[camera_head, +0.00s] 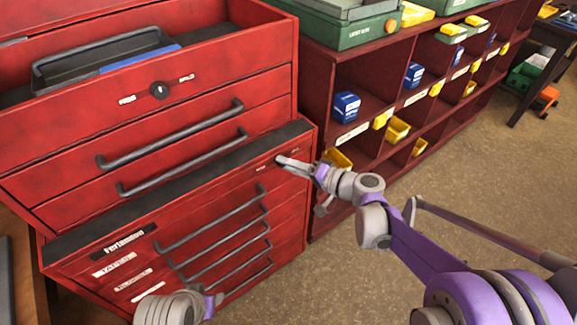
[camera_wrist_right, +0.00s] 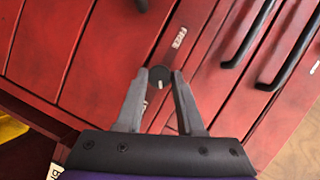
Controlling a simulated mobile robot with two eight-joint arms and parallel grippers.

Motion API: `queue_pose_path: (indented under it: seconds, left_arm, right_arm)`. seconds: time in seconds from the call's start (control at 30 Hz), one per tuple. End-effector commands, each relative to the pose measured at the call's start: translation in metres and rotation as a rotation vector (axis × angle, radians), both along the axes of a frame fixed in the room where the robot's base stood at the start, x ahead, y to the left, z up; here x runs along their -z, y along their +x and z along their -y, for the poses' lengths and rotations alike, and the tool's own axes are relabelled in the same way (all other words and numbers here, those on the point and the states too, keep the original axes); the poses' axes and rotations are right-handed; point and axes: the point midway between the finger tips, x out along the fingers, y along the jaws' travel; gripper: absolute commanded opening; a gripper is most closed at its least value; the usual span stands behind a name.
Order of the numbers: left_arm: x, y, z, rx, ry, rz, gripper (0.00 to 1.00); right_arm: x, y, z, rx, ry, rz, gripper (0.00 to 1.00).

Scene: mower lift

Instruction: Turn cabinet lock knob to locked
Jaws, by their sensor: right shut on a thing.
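The lower red cabinet (camera_head: 75,265) has a small dark round lock knob (camera_wrist_right: 160,78) with a pale pointer mark, on its upper front strip. My right gripper (camera_head: 280,160) reaches it from the right in the head view. In the right wrist view its two grey fingers (camera_wrist_right: 160,76) are shut on the knob, one on each side. A white label (camera_wrist_right: 179,37) lies beyond the knob; another is partly hidden between the fingers. In the head view the fingertips hide most of this knob. Part of my left arm shows at the bottom; its fingers cannot be made out.
The upper red chest (camera_head: 60,130) has its own black knob (camera_head: 160,90) with a label on each side. Dark bar handles (camera_head: 215,215) stick out from the drawers below. Shelving (camera_head: 318,75) with blue and yellow bins stands right. The floor (camera_head: 480,170) is open.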

Motion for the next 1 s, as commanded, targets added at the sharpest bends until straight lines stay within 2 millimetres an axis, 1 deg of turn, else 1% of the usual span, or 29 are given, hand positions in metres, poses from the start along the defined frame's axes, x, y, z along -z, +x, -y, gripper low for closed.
queue_pose_path:
  seconds: [0.03,0.2,0.5,0.7,1.0]
  left_arm:
    - [0.004,0.000,0.000,0.000,0.000,-0.001,0.48]
    - [0.012,0.000,0.000,0.000,0.000,-0.004,0.48]
    - [0.025,0.000,0.000,0.000,0.000,-0.009,0.48]
    - [0.031,0.001,0.000,0.000,0.000,-0.011,0.48]
    - [0.035,0.001,0.000,0.000,0.000,-0.012,0.48]
  right_arm:
    - [0.003,0.001,0.001,0.001,0.038,-0.027,0.00]
    - [0.004,0.001,0.001,0.001,0.166,-0.121,0.00]
    - [0.005,0.001,0.001,0.001,0.361,-0.263,0.00]
    - [0.005,0.001,0.001,0.001,0.450,-0.327,0.00]
    - [0.005,0.001,0.001,0.000,0.510,-0.370,0.00]
